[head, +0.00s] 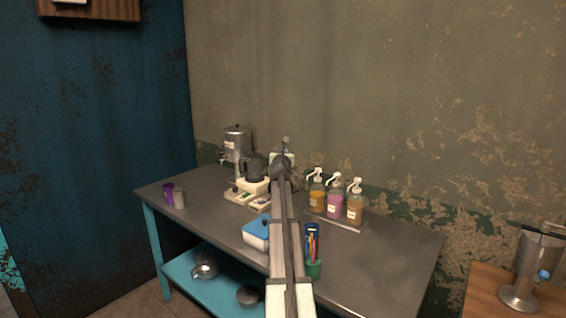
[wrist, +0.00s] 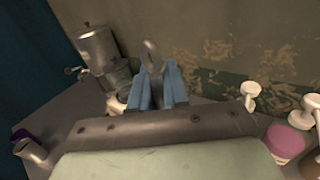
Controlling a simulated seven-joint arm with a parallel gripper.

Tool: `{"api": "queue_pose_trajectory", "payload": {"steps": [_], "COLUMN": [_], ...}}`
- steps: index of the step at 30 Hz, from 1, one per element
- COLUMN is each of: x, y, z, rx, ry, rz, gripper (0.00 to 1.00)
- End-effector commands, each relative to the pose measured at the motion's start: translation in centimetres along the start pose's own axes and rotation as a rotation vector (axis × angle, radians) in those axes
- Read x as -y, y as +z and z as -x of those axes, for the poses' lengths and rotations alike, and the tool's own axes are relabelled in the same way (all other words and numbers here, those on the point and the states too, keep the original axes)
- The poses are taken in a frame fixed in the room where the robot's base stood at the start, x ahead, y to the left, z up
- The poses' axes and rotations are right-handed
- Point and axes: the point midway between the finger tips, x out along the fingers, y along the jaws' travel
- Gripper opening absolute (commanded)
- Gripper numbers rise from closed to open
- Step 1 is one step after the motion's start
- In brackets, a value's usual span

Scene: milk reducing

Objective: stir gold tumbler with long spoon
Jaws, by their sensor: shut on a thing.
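My gripper (wrist: 158,88) shows in the wrist view as two blue fingers shut on the long spoon (wrist: 153,54). The spoon's rounded grey end sticks up above the fingertips. In the head view my gripper (head: 282,168) is above the back of the table, and a small grey tip of the spoon (head: 286,144) shows over it. A tan-grey tumbler (head: 180,199), likely the gold tumbler, stands upright at the table's left end beside a purple tumbler (head: 168,194). It also shows at lower left in the wrist view (wrist: 34,152). My gripper is well apart from it.
A metal dispenser (head: 237,143) and a dark blender-like machine (head: 255,169) stand behind, left of my arm. Several pump bottles (head: 335,200) stand on the right. The left-middle tabletop is clear.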

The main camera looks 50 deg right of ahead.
Motion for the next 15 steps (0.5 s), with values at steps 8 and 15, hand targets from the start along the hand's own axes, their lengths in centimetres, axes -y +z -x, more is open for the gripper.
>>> {"api": "queue_pose_trajectory", "payload": {"steps": [8, 15], "x": [3.0, 4.7], "y": [1.5, 0.4], "z": [5.5, 15.0], "rx": [-0.018, -0.029], "ry": [-0.024, -0.026], "rz": [-0.039, -0.059], "gripper": [0.0, 0.0]}}
